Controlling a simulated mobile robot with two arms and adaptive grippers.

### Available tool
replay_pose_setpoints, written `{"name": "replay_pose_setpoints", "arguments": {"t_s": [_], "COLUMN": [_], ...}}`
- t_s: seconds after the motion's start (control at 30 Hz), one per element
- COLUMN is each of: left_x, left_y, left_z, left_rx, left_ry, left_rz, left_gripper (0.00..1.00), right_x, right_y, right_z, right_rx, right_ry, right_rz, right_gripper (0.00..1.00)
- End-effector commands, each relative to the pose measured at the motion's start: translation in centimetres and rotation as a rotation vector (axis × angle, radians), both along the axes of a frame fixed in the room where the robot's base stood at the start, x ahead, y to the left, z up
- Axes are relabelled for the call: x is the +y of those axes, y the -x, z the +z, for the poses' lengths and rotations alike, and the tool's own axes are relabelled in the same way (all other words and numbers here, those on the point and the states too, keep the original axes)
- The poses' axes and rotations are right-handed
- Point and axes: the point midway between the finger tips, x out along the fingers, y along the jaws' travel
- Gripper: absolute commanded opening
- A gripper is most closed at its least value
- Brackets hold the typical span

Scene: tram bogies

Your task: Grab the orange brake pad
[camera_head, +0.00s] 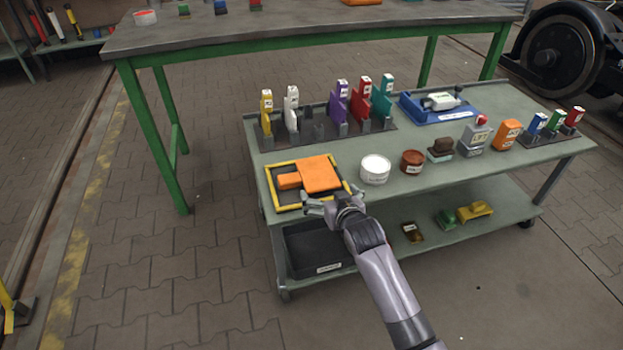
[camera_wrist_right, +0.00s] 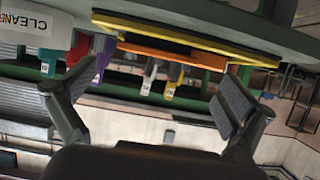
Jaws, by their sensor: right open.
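The orange brake pad (camera_head: 320,174) lies flat in a yellow-edged dark tray (camera_head: 273,190) at the front left corner of the cart's top. It has a wide block and a narrower tab pointing left. My right gripper (camera_head: 333,199) is open and empty at the cart's front edge, just in front of the tray and apart from the pad. In the right wrist view, which looks upside down, the pad shows as a thin orange strip (camera_wrist_right: 160,52) beyond the open fingers (camera_wrist_right: 150,90). My left gripper is not in view.
A white can (camera_head: 375,169) and a brown-red tin (camera_head: 412,161) stand right of the tray. A rack of coloured holders (camera_head: 318,132) stands behind it. A blue tray (camera_head: 436,117) is at the back. A black bin (camera_head: 318,248) sits on the lower shelf. A green-framed table (camera_head: 300,24) stands behind.

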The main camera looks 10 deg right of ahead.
Motion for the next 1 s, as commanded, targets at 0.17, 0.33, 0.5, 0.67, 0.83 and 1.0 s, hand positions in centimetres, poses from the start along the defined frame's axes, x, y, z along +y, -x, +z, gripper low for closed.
{"name": "replay_pose_setpoints", "arguments": {"t_s": [0.17, 0.33, 0.5, 0.67, 0.83, 1.0], "left_x": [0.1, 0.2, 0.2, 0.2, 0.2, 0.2], "left_y": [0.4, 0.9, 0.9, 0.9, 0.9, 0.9], "left_z": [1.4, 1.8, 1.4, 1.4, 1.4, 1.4], "left_rx": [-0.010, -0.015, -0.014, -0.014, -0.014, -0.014], "left_ry": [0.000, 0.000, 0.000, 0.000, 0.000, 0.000], "left_rz": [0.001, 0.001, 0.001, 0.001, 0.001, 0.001], "left_gripper": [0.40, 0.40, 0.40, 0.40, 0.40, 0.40], "right_x": [0.0, -0.2, -0.1, -0.1, -0.1, -0.1], "right_y": [-1.0, -3.2, -4.6, -4.7, -4.7, -4.7], "right_z": [-0.6, -1.9, -2.3, -2.2, -2.2, -2.2], "right_rx": [0.000, -0.001, 0.001, 0.000, 0.001, 0.001], "right_ry": [0.000, 0.000, 0.000, 0.000, 0.000, 0.000], "right_rz": [0.000, 0.000, 0.001, 0.001, 0.001, 0.001], "right_gripper": [1.00, 1.00, 1.00, 1.00, 0.95, 0.83]}}
